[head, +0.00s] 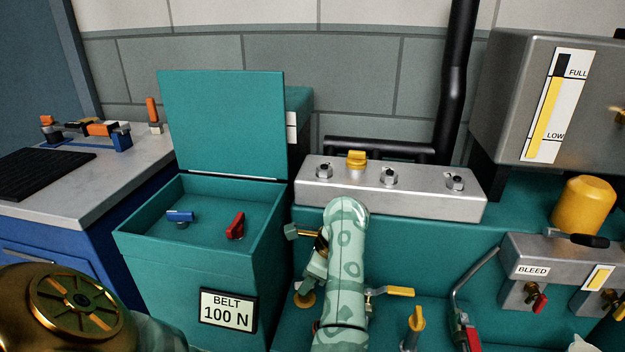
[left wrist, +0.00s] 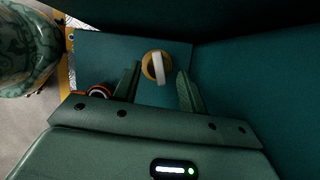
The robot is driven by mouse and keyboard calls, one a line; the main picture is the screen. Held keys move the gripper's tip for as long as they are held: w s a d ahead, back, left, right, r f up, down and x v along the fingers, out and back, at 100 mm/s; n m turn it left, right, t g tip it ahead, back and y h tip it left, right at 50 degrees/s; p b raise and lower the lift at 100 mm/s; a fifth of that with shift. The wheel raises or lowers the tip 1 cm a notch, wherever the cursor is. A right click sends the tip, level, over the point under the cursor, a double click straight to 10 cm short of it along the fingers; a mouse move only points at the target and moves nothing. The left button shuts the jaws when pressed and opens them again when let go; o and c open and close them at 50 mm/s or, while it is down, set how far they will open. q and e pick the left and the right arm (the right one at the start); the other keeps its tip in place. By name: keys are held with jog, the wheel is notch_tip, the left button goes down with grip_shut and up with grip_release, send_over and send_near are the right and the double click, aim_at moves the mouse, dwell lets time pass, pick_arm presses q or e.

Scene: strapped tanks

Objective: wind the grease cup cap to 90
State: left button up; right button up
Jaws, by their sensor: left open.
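In the left wrist view a round yellow cap (left wrist: 147,68) with a pale bar across it lies between the fingertips of my left gripper (left wrist: 160,70). It looks like the grease cup cap. The fingers are apart, with a gap on each side, and I see no clear contact. In the head view my patterned left arm bends down and my left gripper (head: 306,284) is partly hidden, low beside the teal bin. A brass-yellow round piece (head: 305,299) shows just below it, probably the same cap. I cannot read any scale on it. My right gripper is not in view.
An open teal bin (head: 130,245) labelled BELT 100 N holds a blue and a red piece, left of my arm. A grey metal block (head: 420,202) with bolts stands behind. Yellow-handled valves (head: 397,291) and a BLEED block (head: 525,250) are to the right.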

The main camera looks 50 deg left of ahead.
pick_arm(q)
jog(key=shift+s+a+f, duration=0.15)
jog(key=shift+a+f, duration=0.05)
jog(key=shift+f, duration=0.3)
grip_shut()
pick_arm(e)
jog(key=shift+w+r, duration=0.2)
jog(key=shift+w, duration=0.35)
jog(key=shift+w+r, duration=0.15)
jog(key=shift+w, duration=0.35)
pick_arm(q)
jog(key=m+t+p, duration=0.1)
jog(key=m, duration=0.2)
jog(key=shift+s+d+r, duration=0.1)
jog(key=shift+r, duration=0.05)
jog(key=shift+m, duration=0.3)
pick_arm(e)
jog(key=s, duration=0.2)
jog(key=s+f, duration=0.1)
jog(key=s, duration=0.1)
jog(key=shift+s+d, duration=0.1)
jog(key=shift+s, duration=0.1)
pick_arm(q)
grip_release()
jog(key=shift+y, duration=0.3)
